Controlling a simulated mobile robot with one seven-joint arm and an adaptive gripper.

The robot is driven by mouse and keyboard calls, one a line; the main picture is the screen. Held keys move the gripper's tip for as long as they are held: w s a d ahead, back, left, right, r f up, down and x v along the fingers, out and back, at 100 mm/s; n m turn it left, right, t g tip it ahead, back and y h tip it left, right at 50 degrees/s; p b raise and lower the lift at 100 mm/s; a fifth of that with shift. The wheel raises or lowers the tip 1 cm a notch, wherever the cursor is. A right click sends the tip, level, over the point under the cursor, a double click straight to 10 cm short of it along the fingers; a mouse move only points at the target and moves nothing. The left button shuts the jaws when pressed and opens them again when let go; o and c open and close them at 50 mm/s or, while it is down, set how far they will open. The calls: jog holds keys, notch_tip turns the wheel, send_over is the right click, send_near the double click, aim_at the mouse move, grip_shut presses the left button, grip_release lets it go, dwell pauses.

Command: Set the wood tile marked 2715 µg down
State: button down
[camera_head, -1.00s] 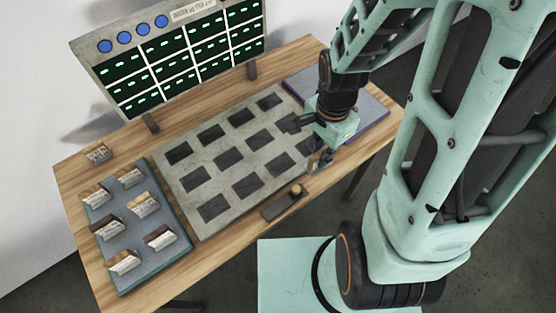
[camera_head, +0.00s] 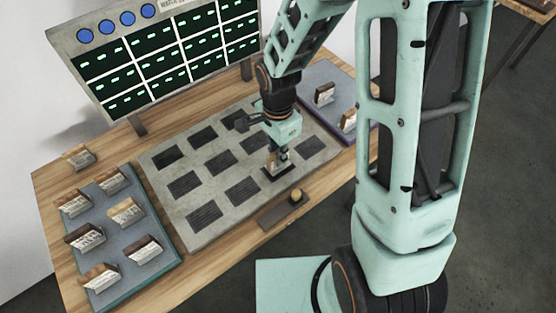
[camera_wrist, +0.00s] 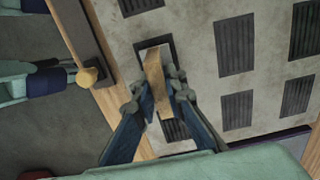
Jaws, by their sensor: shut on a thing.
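My gripper (camera_head: 277,160) is low over the grey slotted plate (camera_head: 193,233), at the third dark recess from the left in its front row. In the wrist view the gripper (camera_wrist: 164,88) is shut on a wood tile (camera_wrist: 153,72), with one finger on each side. The tile shows its brown wooden edge and looks tilted against the recess outline. Its marking cannot be read. The dark recess (camera_wrist: 141,46) shows around the tile's far end. I cannot tell whether the tile touches the plate.
A blue-grey tray (camera_head: 115,225) with several tiles stands at the left, and one tile (camera_head: 79,158) lies behind it. A purple-edged tray (camera_head: 325,75) at the right holds two visible tiles. A display board (camera_head: 165,60) stands behind. A yellow knob (camera_head: 296,195) sits at the front edge.

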jog(key=shift+f, duration=0.5)
jog(key=shift+f+b, duration=0.3)
jog(key=c, duration=2)
grip_release()
jog(key=shift+r, duration=0.1)
jog(key=shift+o, duration=0.2)
jog(key=shift+r, duration=0.15)
notch_tip(320, 180, up, 12)
jog(key=shift+r+p, duration=0.1)
jog(key=shift+p, duration=0.5)
